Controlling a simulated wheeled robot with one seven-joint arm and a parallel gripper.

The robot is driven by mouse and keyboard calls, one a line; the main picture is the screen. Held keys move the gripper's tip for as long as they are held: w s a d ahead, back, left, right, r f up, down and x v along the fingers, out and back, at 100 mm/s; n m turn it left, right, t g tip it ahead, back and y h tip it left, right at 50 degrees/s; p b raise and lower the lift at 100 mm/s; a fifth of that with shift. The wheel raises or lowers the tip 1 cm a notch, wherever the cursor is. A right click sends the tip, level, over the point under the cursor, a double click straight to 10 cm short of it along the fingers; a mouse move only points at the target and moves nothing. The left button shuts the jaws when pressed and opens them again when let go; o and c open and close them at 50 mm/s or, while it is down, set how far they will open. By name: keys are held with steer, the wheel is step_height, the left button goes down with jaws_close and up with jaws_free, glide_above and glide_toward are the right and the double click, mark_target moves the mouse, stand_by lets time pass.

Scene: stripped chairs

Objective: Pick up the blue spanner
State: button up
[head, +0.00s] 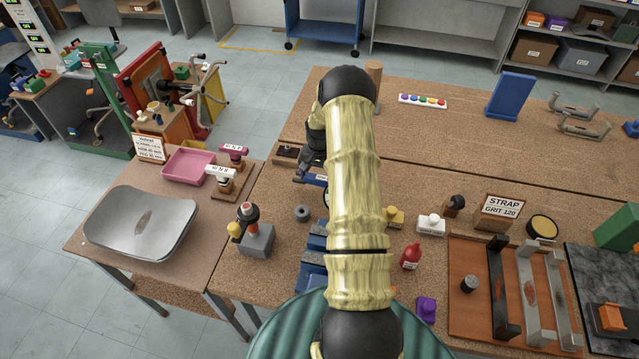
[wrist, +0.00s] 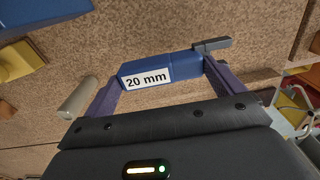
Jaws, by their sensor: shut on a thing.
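The blue spanner (wrist: 183,66) lies across between the two fingers of my gripper (wrist: 164,75) in the wrist view. It has a white "20 mm" label on its blue body and a grey metal piece at its right end. My gripper is shut on it. In the head view my gripper (head: 306,168) is left of my arm, and a small part of the blue spanner (head: 317,180) shows just below it. My arm hides the rest. I cannot tell how far the spanner is above the brown bench.
The brown bench (head: 290,245) holds a grey ring (head: 302,213), a grey block with knobs (head: 257,240), a red bottle (head: 411,256) and blue parts (head: 313,262) beside my arm. A side table at left bears a metal tray (head: 142,224) and a pink tray (head: 188,166).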

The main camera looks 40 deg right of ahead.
mark_target(320, 177)
step_height(320, 177, up, 6)
steer(key=shift+f+b, duration=0.1)
steer(key=shift+b, duration=0.7)
